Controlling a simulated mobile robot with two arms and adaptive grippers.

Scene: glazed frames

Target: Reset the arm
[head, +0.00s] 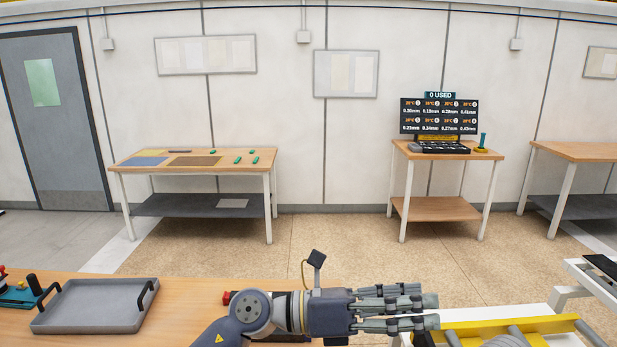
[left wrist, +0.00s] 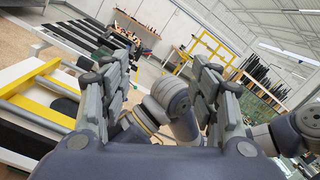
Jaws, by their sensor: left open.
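My left gripper (head: 432,311) reaches in from the bottom middle of the head view, its fingers pointing right. It is open and empty, above the gap between the near wooden table and a yellow frame. In the left wrist view its two fingers (left wrist: 163,85) stand apart with nothing between them. Parts of my other arm show behind them, but I cannot make out the right gripper in either view.
A grey tray (head: 95,330) lies on the near wooden table (head: 185,293) at left. The yellow frame with grey rollers (head: 520,325) is close at right. Benches (head: 195,160) and a display board (head: 439,117) stand by the far wall. The floor between (head: 320,240) is clear.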

